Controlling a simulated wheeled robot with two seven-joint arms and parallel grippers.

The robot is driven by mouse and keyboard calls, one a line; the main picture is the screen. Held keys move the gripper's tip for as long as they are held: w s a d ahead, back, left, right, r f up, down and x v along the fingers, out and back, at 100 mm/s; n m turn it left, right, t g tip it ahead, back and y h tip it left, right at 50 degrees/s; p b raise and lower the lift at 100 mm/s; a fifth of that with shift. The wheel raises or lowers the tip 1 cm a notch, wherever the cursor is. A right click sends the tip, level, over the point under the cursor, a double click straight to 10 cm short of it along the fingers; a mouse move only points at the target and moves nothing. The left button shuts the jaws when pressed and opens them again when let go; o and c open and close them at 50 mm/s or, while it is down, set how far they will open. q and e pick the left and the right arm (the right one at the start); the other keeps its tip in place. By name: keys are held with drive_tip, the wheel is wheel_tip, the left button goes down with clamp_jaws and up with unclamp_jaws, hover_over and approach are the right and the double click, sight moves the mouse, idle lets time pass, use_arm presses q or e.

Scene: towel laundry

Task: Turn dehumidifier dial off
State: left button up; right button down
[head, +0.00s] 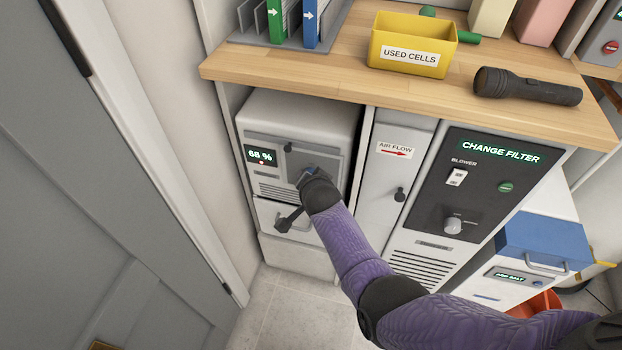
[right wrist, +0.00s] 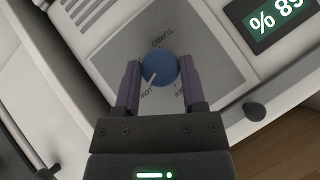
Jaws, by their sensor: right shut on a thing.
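The dehumidifier (head: 300,113) is a pale unit under the wooden counter, with a lit 68 % display (head: 261,155). Its round blue dial (right wrist: 158,70) sits on a grey panel with printed labels around it, TURBO at the top of the right wrist view. The dial's white mark points to the lower left, toward a label that seems to read LOW. My right gripper (right wrist: 160,85) is shut on the dial, one finger on each side. In the head view my right gripper (head: 308,177) hides most of the dial. My left gripper is not in view.
A wooden counter (head: 400,85) overhangs the unit, with a yellow USED CELLS bin (head: 385,42) and a flashlight (head: 528,86). An AIR FLOW cabinet (head: 392,178) and a CHANGE FILTER panel (head: 490,175) stand to the right. A grey door (head: 80,190) is at the left.

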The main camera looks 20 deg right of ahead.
use_arm(q)
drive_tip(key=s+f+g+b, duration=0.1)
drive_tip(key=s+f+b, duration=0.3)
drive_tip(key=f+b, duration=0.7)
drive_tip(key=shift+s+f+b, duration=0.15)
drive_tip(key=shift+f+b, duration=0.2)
drive_tip(key=shift+b, duration=0.55)
use_arm(e)
drive_tip(key=shift+w+a+f+n+g+h, duration=0.15)
drive_tip(key=shift+n+g+h, duration=0.85)
drive_tip(key=shift+h, duration=0.55)
drive_tip(key=shift+w+a+n+g+h, duration=0.1)
drive_tip(key=shift+a+n+g+h, duration=0.1)
drive_tip(key=shift+n+g+h, duration=1.1)
drive_tip(key=shift+w+a+f+n+g+h, duration=0.15)
drive_tip(key=shift+n+g+h, duration=0.5)
drive_tip(key=shift+h, duration=1.2)
drive_tip(key=shift+r, duration=0.15)
drive_tip(key=shift+c, duration=0.8)
unclamp_jaws()
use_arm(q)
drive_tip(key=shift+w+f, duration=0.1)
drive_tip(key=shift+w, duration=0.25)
